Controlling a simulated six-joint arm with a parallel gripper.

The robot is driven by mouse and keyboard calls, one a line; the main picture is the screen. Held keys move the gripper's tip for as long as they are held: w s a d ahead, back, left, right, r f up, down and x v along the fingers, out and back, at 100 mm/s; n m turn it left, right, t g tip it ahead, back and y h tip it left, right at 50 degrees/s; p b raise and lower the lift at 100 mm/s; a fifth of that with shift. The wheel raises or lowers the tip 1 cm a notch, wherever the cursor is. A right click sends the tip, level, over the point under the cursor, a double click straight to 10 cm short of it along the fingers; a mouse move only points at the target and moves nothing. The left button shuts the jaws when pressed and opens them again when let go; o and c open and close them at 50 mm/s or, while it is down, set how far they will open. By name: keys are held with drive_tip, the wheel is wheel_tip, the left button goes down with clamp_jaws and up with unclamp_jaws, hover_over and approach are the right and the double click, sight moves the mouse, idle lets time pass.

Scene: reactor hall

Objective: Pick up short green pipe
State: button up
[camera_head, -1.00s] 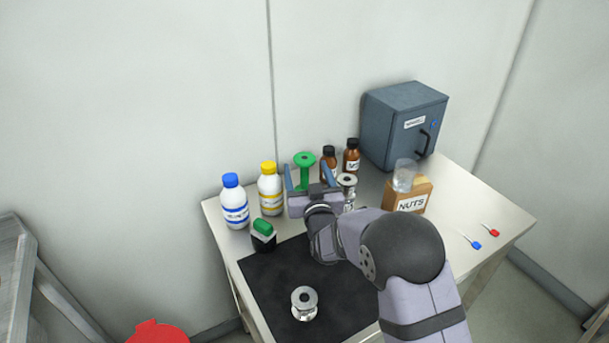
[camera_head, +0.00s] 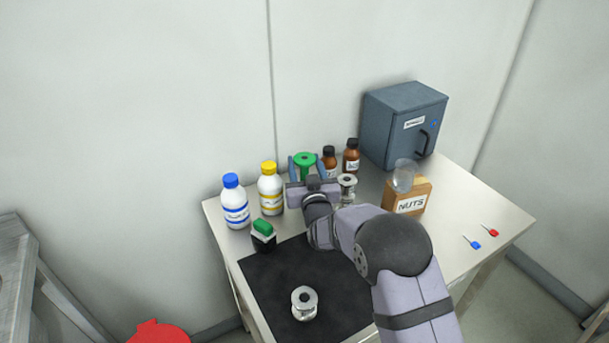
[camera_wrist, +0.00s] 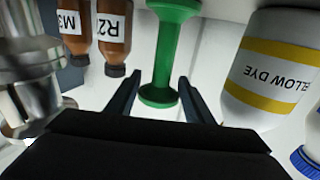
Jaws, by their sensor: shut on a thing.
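The short green pipe (camera_head: 305,159), a spool shape with a flange at each end, stands upright near the back of the table, between the yellow-capped bottle and the brown bottles. My gripper (camera_head: 306,168) reaches in from the front with a finger on each side of the pipe, shut on it. Its palm hides the pipe's lower part in the head view. In the wrist view, the pipe (camera_wrist: 165,52) shows whole between the fingers (camera_wrist: 160,82); finger contact itself is hard to make out there.
The yellow dye bottle (camera_head: 271,190) is close on the left, brown bottles (camera_head: 351,157) and a metal pipe (camera_head: 347,186) close on the right. Beyond are a NUTS box (camera_head: 408,200) and a grey cabinet (camera_head: 385,130). A black mat (camera_head: 265,285) holds another metal pipe (camera_head: 304,303).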

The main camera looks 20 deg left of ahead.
drive_tip(key=shift+r, duration=0.15)
wheel_tip(320, 180, up, 10)
drive_tip(key=shift+b, duration=0.4)
drive_tip(key=shift+r, duration=0.1)
